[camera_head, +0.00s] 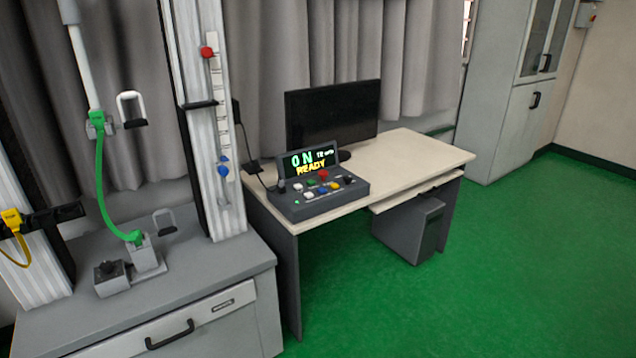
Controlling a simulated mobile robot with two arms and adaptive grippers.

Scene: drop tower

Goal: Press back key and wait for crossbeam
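A dark control box (318,207) sits on the front left corner of the desk. Its raised display (310,160) is lit and reads "ON" and "READY", with smaller text too small to read. Several coloured keys lie on its sloped panel, among them a red key (323,174). I cannot read which one is the back key. The drop tower's striped upright (196,140) stands left of the desk. A clearly recognisable crossbeam does not show; the tower's top is cut off by the frame. Neither of my grippers is in view.
The pale desk (420,150) carries a black monitor (333,112), with a computer case (410,228) below. A grey bench (225,262) bears the tower, a green cable (101,185) and a small fixture (145,252). A tall cabinet (508,130) stands at right. Green floor (530,260) is clear.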

